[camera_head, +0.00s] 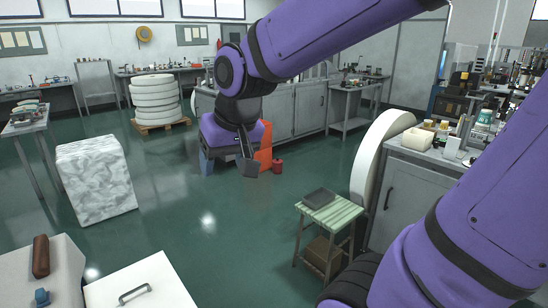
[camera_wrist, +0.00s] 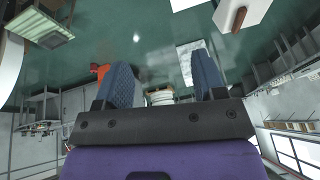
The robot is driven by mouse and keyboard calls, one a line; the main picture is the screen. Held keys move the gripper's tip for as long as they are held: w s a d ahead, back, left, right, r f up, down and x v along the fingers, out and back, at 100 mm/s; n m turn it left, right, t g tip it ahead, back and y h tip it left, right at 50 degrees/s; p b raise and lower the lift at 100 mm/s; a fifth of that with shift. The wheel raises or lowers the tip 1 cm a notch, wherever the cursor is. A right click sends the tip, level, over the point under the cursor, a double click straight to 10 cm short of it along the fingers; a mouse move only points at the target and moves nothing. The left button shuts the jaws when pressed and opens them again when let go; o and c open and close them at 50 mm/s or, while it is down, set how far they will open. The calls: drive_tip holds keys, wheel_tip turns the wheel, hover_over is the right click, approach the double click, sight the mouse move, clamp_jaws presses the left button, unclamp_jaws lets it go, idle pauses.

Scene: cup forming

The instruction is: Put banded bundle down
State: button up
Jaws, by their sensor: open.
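My gripper (camera_head: 247,162) hangs from the purple arm near the middle of the head view, high above the green floor. In the wrist view my gripper (camera_wrist: 162,72) has its two blue-grey padded fingers wide apart with nothing between them. I cannot pick out a banded bundle for certain in either view. A dark grey flat tray-like object (camera_head: 319,198) lies on a green slatted stool (camera_head: 335,216) to the right of the gripper and well apart from it. The stool also shows in the wrist view (camera_wrist: 40,28), at the upper left.
A white marbled block (camera_head: 97,182) stands on the floor at left. White rolls (camera_head: 155,100) are stacked on a pallet behind. A grey cabinet (camera_head: 415,200) with bottles and a large white disc (camera_head: 372,160) stand at right. The middle floor is open.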

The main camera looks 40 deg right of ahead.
drive_tip(key=s+d+r+n, duration=0.2)
drive_tip(key=s+r, duration=0.1)
drive_tip(key=s, duration=0.7)
drive_tip(key=shift+s+d+t, duration=0.2)
drive_tip(key=shift+d+t, duration=0.1)
drive_tip(key=shift+d, duration=0.1)
